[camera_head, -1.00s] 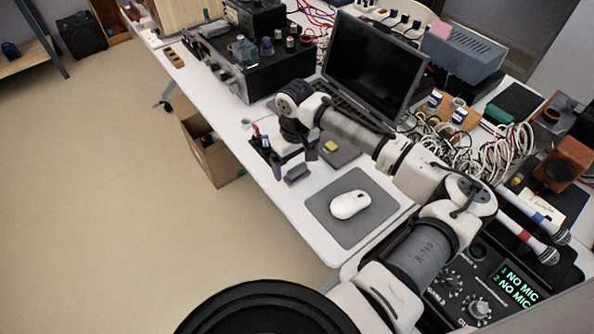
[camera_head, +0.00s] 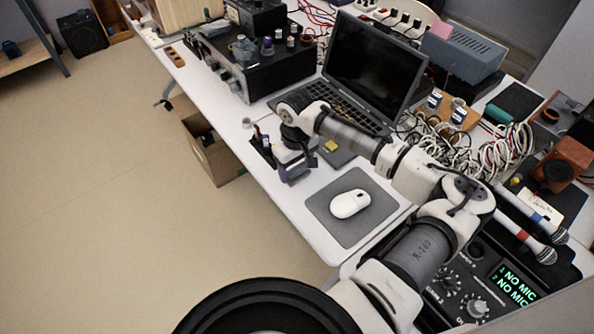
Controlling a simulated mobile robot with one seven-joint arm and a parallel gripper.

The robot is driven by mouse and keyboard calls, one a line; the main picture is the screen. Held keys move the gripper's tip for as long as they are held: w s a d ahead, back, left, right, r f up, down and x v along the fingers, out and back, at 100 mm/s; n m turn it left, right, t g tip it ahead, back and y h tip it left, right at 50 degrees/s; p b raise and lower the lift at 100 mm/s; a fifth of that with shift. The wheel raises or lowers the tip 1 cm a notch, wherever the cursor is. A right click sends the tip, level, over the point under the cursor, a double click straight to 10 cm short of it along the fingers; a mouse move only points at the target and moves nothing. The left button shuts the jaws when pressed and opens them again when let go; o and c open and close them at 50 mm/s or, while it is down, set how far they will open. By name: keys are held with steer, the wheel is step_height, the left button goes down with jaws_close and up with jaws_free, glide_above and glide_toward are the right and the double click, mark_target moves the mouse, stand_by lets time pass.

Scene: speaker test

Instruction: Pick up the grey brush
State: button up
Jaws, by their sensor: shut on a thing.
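The grey brush (camera_head: 297,175) is a small dark grey block at the near edge of the white table, left of the mouse pad. My gripper (camera_head: 292,170) points down over it and is shut on it. The fingers and wrist hide much of the brush. I cannot tell whether it touches the table or is just above it.
A pen holder (camera_head: 263,146) stands close on the left of my gripper. A grey mouse pad (camera_head: 375,232) with a white mouse (camera_head: 350,203) lies to the right. A yellow item (camera_head: 331,146) on a dark pad and an open laptop (camera_head: 372,68) are behind.

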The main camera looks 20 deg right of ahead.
mark_target(296, 166)
step_height(296, 166, up, 20)
steer(key=b, duration=0.3)
stand_by(0.3)
